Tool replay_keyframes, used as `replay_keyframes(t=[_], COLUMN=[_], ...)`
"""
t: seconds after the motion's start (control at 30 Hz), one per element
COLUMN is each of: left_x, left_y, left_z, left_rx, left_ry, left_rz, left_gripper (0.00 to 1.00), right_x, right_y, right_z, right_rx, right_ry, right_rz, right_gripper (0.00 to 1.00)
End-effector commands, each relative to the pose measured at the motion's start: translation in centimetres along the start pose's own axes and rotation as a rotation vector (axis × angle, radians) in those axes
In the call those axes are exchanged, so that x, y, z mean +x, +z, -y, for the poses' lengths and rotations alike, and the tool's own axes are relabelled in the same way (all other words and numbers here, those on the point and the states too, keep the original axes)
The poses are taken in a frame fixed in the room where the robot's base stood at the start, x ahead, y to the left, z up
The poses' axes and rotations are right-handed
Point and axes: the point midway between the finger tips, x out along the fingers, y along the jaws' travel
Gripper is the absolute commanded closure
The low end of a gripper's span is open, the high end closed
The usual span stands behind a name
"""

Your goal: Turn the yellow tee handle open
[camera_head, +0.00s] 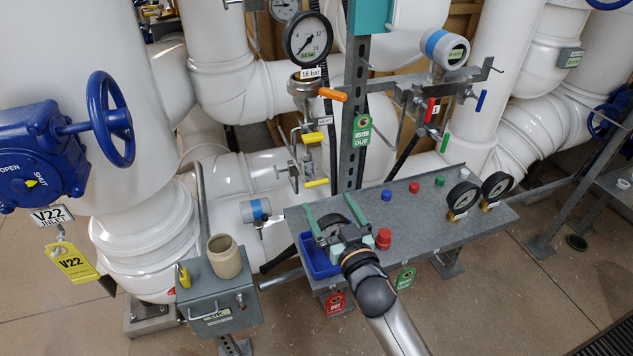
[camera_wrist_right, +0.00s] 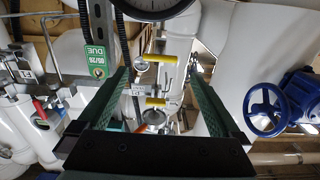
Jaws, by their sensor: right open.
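Two yellow handles sit one above the other on the thin vertical pipework below the large gauge. The upper yellow handle (camera_head: 313,138) and the lower yellow handle (camera_head: 317,183) both lie roughly crosswise. I cannot tell which is the tee handle. My right gripper (camera_head: 333,213) is open and empty, with green fingers spread, below the lower handle and apart from it. The right wrist view appears upside down; there both handles, the lower one (camera_wrist_right: 160,57) and the upper one (camera_wrist_right: 155,101), show between my fingers (camera_wrist_right: 158,80), farther away. My left gripper is not in view.
A grey shelf (camera_head: 400,215) carries coloured knobs and gauges around my right arm. A blue tray (camera_head: 316,262) is partly hidden by my gripper. A grey upright post (camera_head: 352,130) stands right of the handles. An orange handle (camera_head: 333,94) is above; a blue handwheel (camera_head: 110,118) is left.

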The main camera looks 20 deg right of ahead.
Motion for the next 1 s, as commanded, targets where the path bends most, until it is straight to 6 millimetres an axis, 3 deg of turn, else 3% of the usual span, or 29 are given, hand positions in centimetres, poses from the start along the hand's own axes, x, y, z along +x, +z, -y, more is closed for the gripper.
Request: replay_keyframes(t=[0.3,0.5,0.9,1.0], left_x=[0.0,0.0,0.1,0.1], left_y=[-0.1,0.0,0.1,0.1], left_z=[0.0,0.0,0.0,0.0], left_rx=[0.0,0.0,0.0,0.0], left_ry=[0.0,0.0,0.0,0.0], left_rz=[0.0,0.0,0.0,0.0], left_gripper=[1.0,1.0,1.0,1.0], right_x=[5.8,7.9,8.6,8.5], right_y=[-0.1,0.0,0.1,0.1], right_z=[0.0,0.0,0.0,0.0], right_rx=[0.0,-0.001,0.001,0.001], right_ry=[-0.001,0.0,0.0,0.0], right_rz=[-0.001,0.0,0.002,0.002], right_gripper=[0.0,0.0,0.0,0.09])
